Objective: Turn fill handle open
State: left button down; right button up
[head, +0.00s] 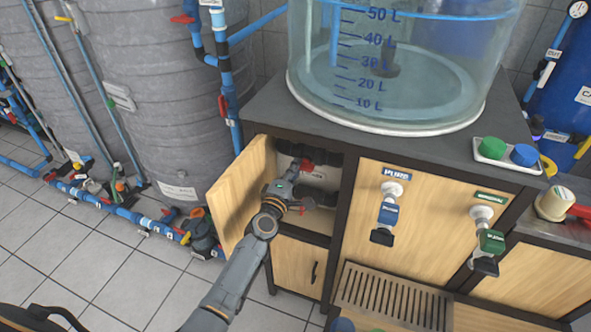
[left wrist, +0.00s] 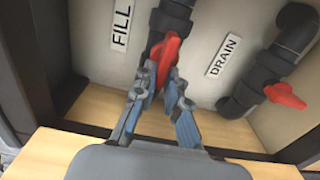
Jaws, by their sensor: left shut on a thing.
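The red fill handle (left wrist: 167,55) sits on a dark pipe beside the FILL label (left wrist: 122,25) in the left wrist view. My left gripper (left wrist: 162,80) is shut on this handle, with a finger on each side of it. In the head view my left gripper (head: 292,192) reaches into the open cabinet compartment, and the fill handle is mostly hidden there. A second red handle (left wrist: 285,96) is on the dark pipe to the right, near the DRAIN label (left wrist: 223,56). My right gripper is not in view.
The open wooden cabinet door (head: 240,192) stands left of my arm. A large clear tank (head: 400,110) with litre marks sits on the dark countertop (head: 262,112). The PURE tap (head: 388,212) and a green tap (head: 488,242) stick out of the front panel to the right.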

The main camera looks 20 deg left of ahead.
pick_arm(q)
jog(key=shift+f, duration=0.1)
dwell(0.4)
jog(key=c, duration=1.4)
grip_release()
jog(key=s, duration=1.2)
jog(key=shift+a, duration=0.2)
jog(key=s+d+f+m+g, duration=0.1)
jog(key=s+f+m+g, duration=0.3)
jog(key=f, duration=0.7)
jog(key=s+d+f+m+g+h, duration=0.1)
jog(key=s+f+m+g, duration=0.15)
jog(key=s+f, duration=0.6)
jog(key=s+d+f+m+g, duration=0.2)
jog(key=s+f+m, duration=0.15)
jog(key=f, duration=1.05)
jog(key=s+a+f+m+g, duration=0.1)
jog(key=s+f, duration=0.4)
jog(key=s, duration=0.5)
jog(key=s+a+f+m+g+y, duration=0.1)
jog(key=s+f+m+g, duration=0.3)
jog(key=s, duration=0.7)
jog(key=s+a+f+m+g, duration=0.3)
jog(key=s+f+m, duration=0.2)
jog(key=s, duration=0.5)
jog(key=shift+s+a+f+g+y, duration=0.15)
jog(key=shift+f, duration=0.4)
jog(key=shift+s+a+f+g+y, duration=0.1)
jog(key=shift+s+f+y, duration=0.05)
jog(key=shift+f, duration=0.4)
